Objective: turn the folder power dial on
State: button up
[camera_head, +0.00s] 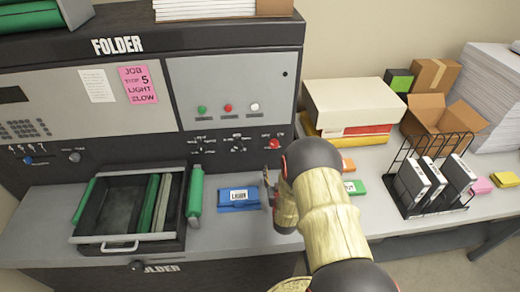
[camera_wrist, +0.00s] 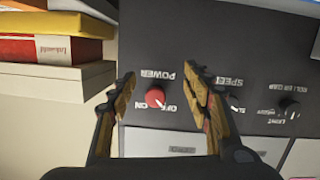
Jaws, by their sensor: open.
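The folder (camera_head: 118,45) is a dark machine with a light grey panel. Its power dial (camera_head: 275,144) is a red knob at the right end of the lower black strip. In the wrist view, which is upside down, the red dial (camera_wrist: 155,97) sits between the fingertips of my open gripper (camera_wrist: 160,85), with OFF and ON marks beside it. The fingers appear apart from the dial, with nothing held. Which mark the dial points at is too small to tell. In the head view my gripper (camera_head: 268,180) is in front of and below the dial, partly hidden by my arm.
Two dark knobs (camera_head: 238,146) are left of the dial on the strip. A blue box (camera_head: 239,198) and a green roll (camera_head: 195,195) lie on the counter. A drawer tray (camera_head: 125,244) is at left. Stacked boxes (camera_head: 350,105) stand close on the right.

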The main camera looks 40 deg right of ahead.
jog(key=t+h, duration=0.1)
jog(key=t, duration=0.1)
send_near(274, 146)
jog(key=x, duration=0.8)
jog(key=shift+w+d, duration=0.15)
jog(key=shift+w, duration=0.05)
jog(key=c, duration=0.3)
jog(key=c, duration=0.8)
jog(key=shift+c, duration=0.3)
